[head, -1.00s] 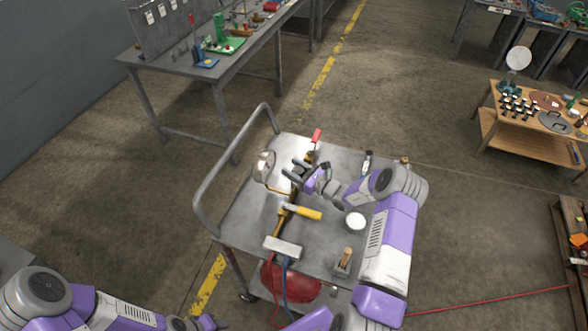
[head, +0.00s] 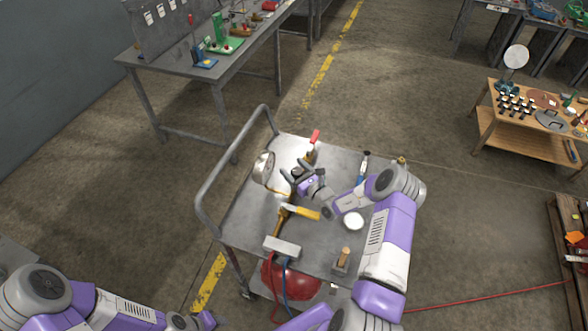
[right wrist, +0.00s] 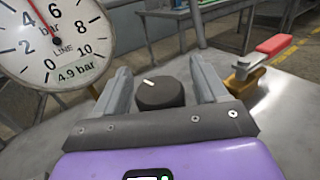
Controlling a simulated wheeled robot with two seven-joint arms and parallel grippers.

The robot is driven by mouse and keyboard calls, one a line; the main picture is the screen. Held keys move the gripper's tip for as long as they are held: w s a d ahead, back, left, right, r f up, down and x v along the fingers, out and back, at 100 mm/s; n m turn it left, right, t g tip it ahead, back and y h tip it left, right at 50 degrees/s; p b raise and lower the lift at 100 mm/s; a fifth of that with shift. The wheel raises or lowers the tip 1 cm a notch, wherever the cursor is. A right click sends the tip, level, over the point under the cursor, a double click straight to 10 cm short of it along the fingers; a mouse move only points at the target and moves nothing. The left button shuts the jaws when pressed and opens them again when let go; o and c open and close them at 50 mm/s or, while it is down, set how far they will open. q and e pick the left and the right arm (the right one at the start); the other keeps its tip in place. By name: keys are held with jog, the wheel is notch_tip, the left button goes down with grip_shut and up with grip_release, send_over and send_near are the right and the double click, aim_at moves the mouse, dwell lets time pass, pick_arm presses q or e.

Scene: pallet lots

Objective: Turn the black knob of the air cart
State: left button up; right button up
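The black knob (right wrist: 160,95) with a pale pointer mark stands between the two fingers of my right gripper (right wrist: 160,78) in the right wrist view. The fingers are open, one on each side, with small gaps to the knob. In the head view my right gripper (head: 295,172) is over the far part of the air cart (head: 240,215) and largely hides the knob. A round white gauge (right wrist: 52,40), reading 4.9 bar, is beside the knob; it also shows in the head view (head: 264,167). My left gripper (head: 207,320) is at the bottom edge, its fingers unclear.
A red-handled valve (head: 314,138) stands just beyond my right gripper. A yellow-handled hammer (head: 301,212), a white round item (head: 353,221) and a grey block with hoses (head: 282,247) are on the cart. A rail (head: 205,190) runs along its left side.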

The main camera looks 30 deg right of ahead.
jog(key=shift+r, duration=0.1)
notch_tip(320, 180, up, 10)
jog(key=shift+f+p, duration=0.1)
jog(key=shift+p, duration=0.55)
